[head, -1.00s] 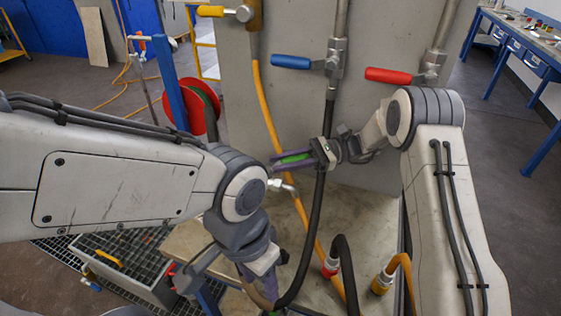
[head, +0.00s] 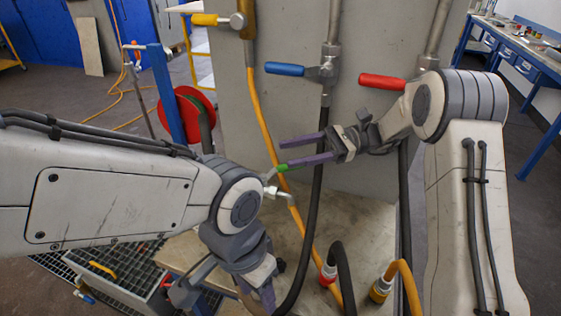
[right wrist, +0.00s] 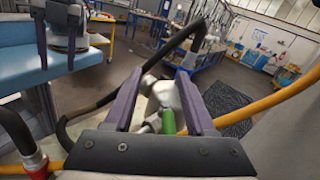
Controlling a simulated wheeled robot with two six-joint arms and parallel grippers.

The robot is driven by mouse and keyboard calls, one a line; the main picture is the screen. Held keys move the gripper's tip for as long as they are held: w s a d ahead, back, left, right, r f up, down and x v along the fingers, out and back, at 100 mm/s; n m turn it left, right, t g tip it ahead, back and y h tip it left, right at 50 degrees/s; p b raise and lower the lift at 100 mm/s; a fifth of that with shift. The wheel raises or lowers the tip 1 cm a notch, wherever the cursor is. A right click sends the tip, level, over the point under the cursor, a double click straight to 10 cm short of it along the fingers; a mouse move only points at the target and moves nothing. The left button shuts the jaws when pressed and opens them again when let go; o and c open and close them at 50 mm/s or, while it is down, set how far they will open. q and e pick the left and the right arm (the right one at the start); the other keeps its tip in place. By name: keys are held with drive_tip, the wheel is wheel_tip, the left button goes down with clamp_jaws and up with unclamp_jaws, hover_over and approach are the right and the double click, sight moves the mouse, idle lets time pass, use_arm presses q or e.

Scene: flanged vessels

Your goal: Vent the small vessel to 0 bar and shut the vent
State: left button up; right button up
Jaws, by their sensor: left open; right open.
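A green lever handle (head: 283,168) shows beside a pale metal fitting (head: 278,191) in the middle of the head view. In the right wrist view the green handle (right wrist: 168,122) lies between the purple fingers, nearer the right one, with a grey metal body beyond it. My right gripper (head: 300,153) is open, with its lower finger close by the handle; I cannot tell whether they touch. My left gripper (head: 262,296) points down, low in the head view, its tips partly cut off. No gauge or vessel body is clearly visible.
A grey panel (head: 230,100) carries a yellow handle (head: 205,20), a blue handle (head: 285,68) and a red handle (head: 382,82). A yellow hose (head: 262,120) and black hoses (head: 318,200) hang around the grippers. A red hose reel (head: 188,112) stands behind my left arm.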

drive_tip(key=s+d+r, duration=0.3)
drive_tip(key=d+r, duration=0.1)
drive_tip(key=d, duration=0.2)
drive_tip(key=shift+s+d+r, duration=0.2)
drive_tip(key=shift+s, duration=0.1)
